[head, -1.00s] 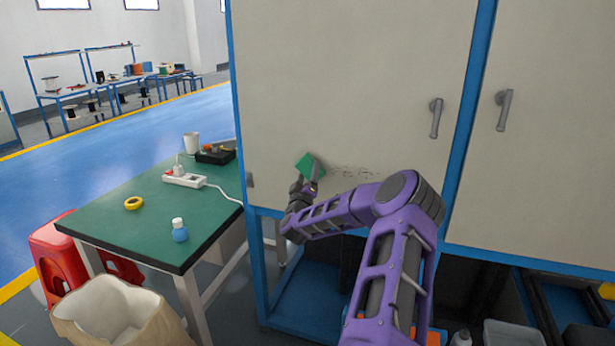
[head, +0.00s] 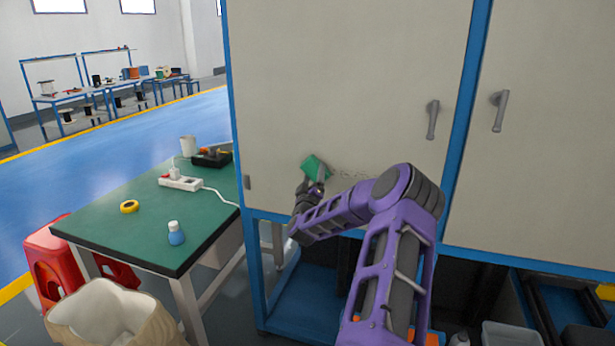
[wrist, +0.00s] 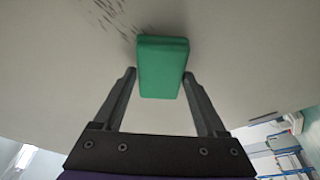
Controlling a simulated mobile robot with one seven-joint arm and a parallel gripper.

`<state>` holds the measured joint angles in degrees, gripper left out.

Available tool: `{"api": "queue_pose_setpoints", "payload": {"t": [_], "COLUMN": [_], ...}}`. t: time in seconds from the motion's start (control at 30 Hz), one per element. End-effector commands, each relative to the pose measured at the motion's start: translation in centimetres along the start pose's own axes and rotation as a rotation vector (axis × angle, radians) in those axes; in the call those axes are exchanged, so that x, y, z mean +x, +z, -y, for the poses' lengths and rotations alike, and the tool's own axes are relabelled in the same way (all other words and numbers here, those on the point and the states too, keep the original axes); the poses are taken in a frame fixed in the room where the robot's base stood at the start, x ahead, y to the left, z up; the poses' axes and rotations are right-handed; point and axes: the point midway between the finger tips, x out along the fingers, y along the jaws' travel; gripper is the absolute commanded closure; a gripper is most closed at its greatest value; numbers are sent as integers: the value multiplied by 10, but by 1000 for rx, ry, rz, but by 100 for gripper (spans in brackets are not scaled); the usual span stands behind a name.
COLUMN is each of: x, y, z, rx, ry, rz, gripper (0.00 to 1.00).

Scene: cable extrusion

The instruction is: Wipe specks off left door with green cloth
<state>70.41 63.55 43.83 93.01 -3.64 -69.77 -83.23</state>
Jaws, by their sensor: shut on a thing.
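The green cloth (head: 315,167) is a folded block held at the lower part of the left door (head: 335,80). My gripper (head: 317,182) is shut on it; in the wrist view the two fingers (wrist: 160,82) grip the cloth (wrist: 163,66) at its sides. The cloth is at or very near the door surface; I cannot tell whether it touches. Dark specks (head: 352,173) lie on the door just right of the cloth in the head view. In the wrist view the specks (wrist: 112,16) show to the upper left of the cloth. My arm hides part of the door's lower edge.
A green-topped table (head: 140,215) stands left of the cabinet, with a power strip (head: 180,183), yellow tape (head: 129,207), blue bottle (head: 176,233) and white cup (head: 188,146). A red stool (head: 50,265) and paper bag (head: 105,318) are near it. Door handles (head: 432,120) protrude at right.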

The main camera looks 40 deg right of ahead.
Motion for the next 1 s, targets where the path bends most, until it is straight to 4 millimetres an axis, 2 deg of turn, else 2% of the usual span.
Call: {"api": "queue_pose_setpoints", "payload": {"t": [1.0], "x": [-9], "y": [43], "z": [-43], "rx": [-2], "ry": [3], "rz": [1], "gripper": [71]}}
